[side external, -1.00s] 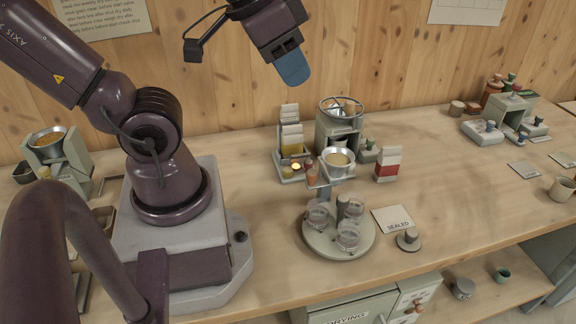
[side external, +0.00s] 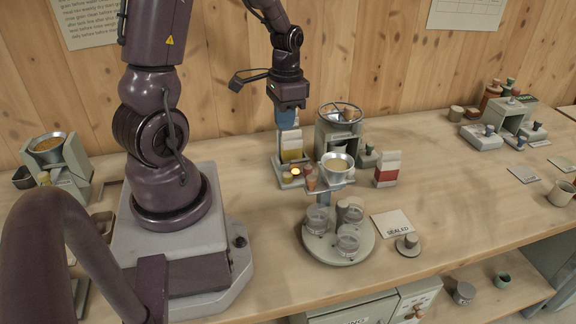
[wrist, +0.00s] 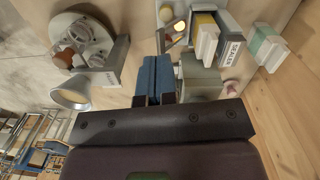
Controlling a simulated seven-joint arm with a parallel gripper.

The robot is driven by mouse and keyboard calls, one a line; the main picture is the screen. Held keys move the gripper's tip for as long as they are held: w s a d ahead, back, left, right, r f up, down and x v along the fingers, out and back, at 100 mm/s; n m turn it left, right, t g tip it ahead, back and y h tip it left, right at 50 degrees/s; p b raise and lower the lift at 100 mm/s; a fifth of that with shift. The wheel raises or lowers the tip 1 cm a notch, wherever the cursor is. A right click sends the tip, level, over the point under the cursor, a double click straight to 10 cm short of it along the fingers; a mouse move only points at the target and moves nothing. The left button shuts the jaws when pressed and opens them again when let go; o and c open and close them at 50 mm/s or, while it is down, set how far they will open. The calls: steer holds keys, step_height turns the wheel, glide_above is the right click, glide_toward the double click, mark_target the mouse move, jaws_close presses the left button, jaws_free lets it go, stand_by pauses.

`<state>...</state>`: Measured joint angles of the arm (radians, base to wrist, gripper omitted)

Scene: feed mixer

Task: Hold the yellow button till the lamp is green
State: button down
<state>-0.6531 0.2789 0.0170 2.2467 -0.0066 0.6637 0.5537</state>
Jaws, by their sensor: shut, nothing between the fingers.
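A small feed station (side external: 283,184) stands near the middle of the bench. A lit lamp (side external: 296,171) on its front glows warm yellow-orange; the glow also shows in the wrist view (wrist: 180,26). A small dull-yellow knob (side external: 287,177), which looks like the yellow button, sits just left of the lamp. My gripper (side external: 287,126) points down with blue fingers shut and empty, above the back of the station near the upright cards. In the wrist view my shut fingers (wrist: 153,78) appear apart from the lamp and knobs. The fingertips' exact height is unclear.
Upright cards and a yellow block (side external: 291,156) rise at the station's back. A hopper with a metal ring (side external: 341,112), a funnel (side external: 336,166) and a round jar carousel (side external: 340,251) stand close right.

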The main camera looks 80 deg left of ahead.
mark_target(289, 173)
steer(key=shift+w+a+r+m, duration=0.25)
steer(key=shift+w+m, duration=0.15)
steer(key=shift+m, duration=0.3)
step_height(289, 173, down, 14)
steer(key=shift+f, duration=0.1)
stand_by(0.5)
steer(key=shift+f, duration=1.3)
steer(key=shift+w+t, duration=0.15)
steer(key=shift+t, duration=0.15)
steer(key=shift+r, duration=0.15)
